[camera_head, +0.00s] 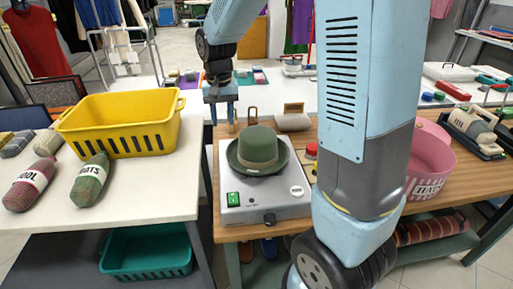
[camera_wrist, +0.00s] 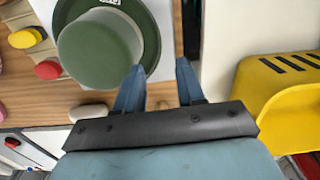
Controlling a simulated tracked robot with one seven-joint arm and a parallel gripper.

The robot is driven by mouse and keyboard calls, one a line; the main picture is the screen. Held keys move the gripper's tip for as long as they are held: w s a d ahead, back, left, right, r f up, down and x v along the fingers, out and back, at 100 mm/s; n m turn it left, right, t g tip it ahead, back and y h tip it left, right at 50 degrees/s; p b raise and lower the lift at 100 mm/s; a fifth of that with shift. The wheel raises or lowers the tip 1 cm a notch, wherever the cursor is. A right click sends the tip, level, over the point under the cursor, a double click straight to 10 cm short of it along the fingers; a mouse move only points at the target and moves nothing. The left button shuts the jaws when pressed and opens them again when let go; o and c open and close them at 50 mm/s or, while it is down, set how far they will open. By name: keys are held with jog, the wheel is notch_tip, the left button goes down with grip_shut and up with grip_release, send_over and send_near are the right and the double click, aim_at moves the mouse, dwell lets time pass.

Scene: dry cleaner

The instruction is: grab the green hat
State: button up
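The green hat (camera_head: 258,147) sits brim down on a grey boxy device (camera_head: 250,212) with a green switch, on the wooden counter. In the wrist view the hat (camera_wrist: 100,48) lies left of my fingers, and the left finger overlaps its brim edge in the picture. My gripper (camera_head: 222,117) points down, behind and to the left of the hat. In the wrist view my gripper (camera_wrist: 160,68) has its two fingers apart with nothing between them. I cannot tell its exact height above the counter.
A yellow basket (camera_head: 122,122) stands on the white table at left, near two labelled bottle-shaped items. A pink tub (camera_head: 430,165) stands right, partly behind my arm. Small red and yellow items (camera_wrist: 25,38) lie beside the hat. A teal basket (camera_head: 148,252) is below the table.

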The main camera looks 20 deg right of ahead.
notch_tip(320, 180, down, 13)
jog(key=shift+r, duration=0.1)
dwell(0.6)
grip_shut()
dwell(0.4)
